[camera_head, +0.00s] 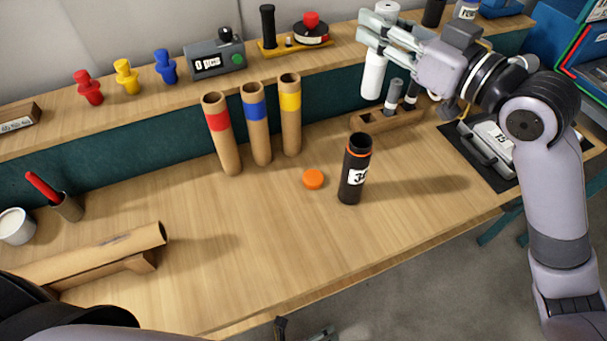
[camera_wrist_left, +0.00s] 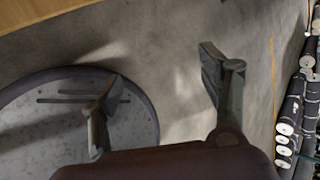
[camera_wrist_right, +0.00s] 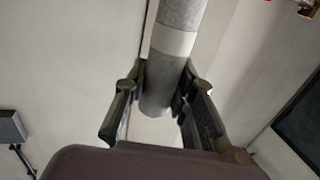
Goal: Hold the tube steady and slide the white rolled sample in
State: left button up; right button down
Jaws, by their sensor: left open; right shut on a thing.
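My right gripper (camera_head: 376,32) is shut on a white roll (camera_head: 373,78), held upright above the back right of the bench. In the right wrist view the roll (camera_wrist_right: 176,45) looks grey with a paler band, between the fingers (camera_wrist_right: 163,78). A black tube (camera_head: 352,180) with a number label and orange rim stands upright on the bench, its top open. It is below and left of the roll, apart from it. An orange cap (camera_head: 313,179) lies left of the tube. My left gripper (camera_wrist_left: 160,66) is open and empty over the floor.
Three cardboard tubes with red (camera_head: 221,135), blue (camera_head: 256,125) and yellow bands (camera_head: 290,115) stand behind. A long cardboard tube (camera_head: 100,255) lies front left.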

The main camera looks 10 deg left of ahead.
pick_arm(q)
jog(key=d+r+m+h, duration=0.5)
jog(key=d+r+m, duration=0.15)
jog(key=r, duration=0.45)
jog(key=d+r+m+h, duration=0.5)
jog(key=d+r, duration=0.2)
jog(key=r, duration=0.4)
jog(key=w+r+m+g+h, duration=0.25)
jog(key=r+m+h, duration=0.35)
jog(key=r, duration=1)
jog(key=t+y, duration=0.6)
jog(key=y, duration=0.1)
send_near(344, 166)
jog(key=shift+g, duration=0.25)
jog(key=x, duration=1.3)
jog(key=shift+a+r, duration=0.1)
jog(key=shift+r, duration=0.1)
jog(key=shift+c, duration=0.5)
